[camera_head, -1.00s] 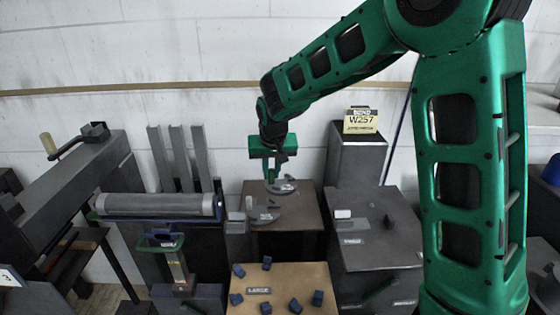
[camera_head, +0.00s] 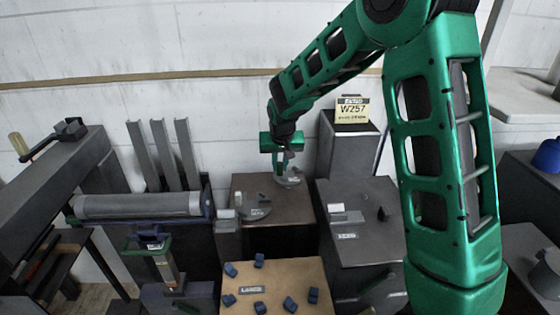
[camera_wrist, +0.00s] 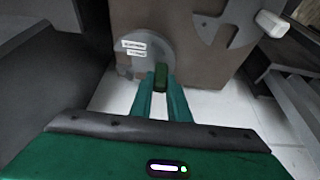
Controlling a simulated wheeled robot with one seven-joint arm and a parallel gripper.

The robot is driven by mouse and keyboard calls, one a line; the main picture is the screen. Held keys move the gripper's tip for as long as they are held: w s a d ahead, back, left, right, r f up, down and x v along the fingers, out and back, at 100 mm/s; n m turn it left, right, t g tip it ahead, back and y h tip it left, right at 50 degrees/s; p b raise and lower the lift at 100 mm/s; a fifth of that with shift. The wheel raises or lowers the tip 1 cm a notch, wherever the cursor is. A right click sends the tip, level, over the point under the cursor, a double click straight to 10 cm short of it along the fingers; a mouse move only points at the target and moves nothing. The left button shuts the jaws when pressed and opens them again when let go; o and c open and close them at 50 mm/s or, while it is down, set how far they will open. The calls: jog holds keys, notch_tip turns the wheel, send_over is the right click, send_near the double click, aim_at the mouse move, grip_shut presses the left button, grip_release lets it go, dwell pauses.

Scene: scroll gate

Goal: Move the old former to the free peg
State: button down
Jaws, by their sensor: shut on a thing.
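My gripper (camera_head: 283,168) is over the right back part of the brown table (camera_head: 280,228). In the wrist view its two green fingers (camera_wrist: 160,82) are shut on a dark green grip part of a round grey former (camera_wrist: 148,52) bearing two white labels. This former also shows just below the gripper in the head view (camera_head: 290,181). In the wrist view it overlaps the brown table's edge; whether it touches the table is unclear. A second grey former (camera_head: 256,208), with notched arms in the wrist view (camera_wrist: 232,22), lies on the left of the table. No free peg is clearly visible.
A white cylinder (camera_wrist: 272,24) is near the second former. A grey bench (camera_head: 365,240) and tall box with a W257 sign (camera_head: 352,110) stand to the right. A roller machine (camera_head: 138,206) stands left. A tan board (camera_head: 280,275) with several blue blocks is in front.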

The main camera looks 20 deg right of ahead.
aim_at(280, 172)
jog(key=shift+f, duration=1.75)
jog(key=shift+s+f, duration=0.1)
jog(key=shift+f, duration=0.15)
jog(key=c, duration=1.6)
grip_release()
jog(key=shift+s, duration=0.1)
jog(key=v, duration=1)
jog(key=shift+a+r, duration=0.1)
jog(key=shift+r, duration=0.2)
